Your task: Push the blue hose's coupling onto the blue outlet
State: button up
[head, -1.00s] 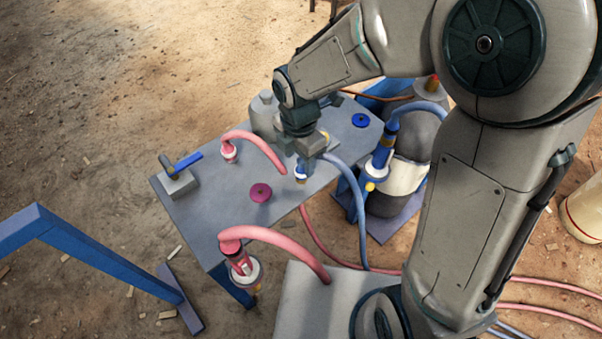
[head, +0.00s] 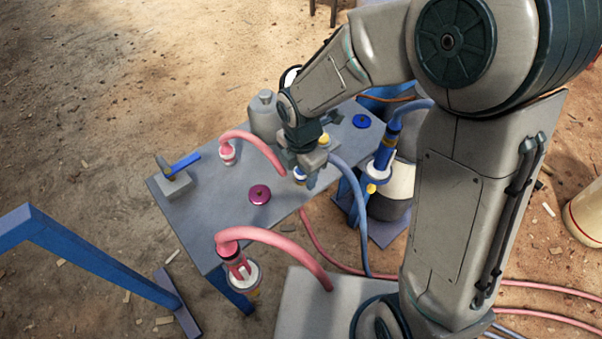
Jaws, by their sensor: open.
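My gripper (head: 304,178) is open and points down over the right part of the grey table. Between or just beside its fingers is the blue hose's coupling (head: 299,174), with a white collar and a blue band. The blue hose (head: 352,190) arches from behind my gripper and drops over the table's front edge. The gripper hides part of the coupling, and I cannot tell whether it touches it. I cannot make out a blue outlet under the coupling, nor whether the coupling is seated on one.
A pink hose's coupling (head: 228,152) stands upright on the table (head: 205,215). A pink disc (head: 260,195), a blue disc (head: 361,121), a hammer on a block (head: 176,182) and a grey bottle (head: 264,118) are there too. Upright hose fittings stand at front (head: 238,270) and right (head: 384,155).

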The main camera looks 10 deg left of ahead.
jog(key=c, duration=1)
jog(key=shift+r, duration=0.15)
notch_tip(320, 180, up, 5)
jog(key=shift+w+f+p, duration=0.1)
jog(key=shift+f+p, duration=0.1)
jog(key=shift+p, duration=0.85)
jog(key=w+d+r+p, duration=0.2)
jog(key=w+d+r, duration=0.4)
jog(key=w+d, duration=0.1)
jog(key=shift+w+d+p, duration=0.35)
jog(key=shift+d, duration=0.5)
jog(key=shift+r, duration=0.1)
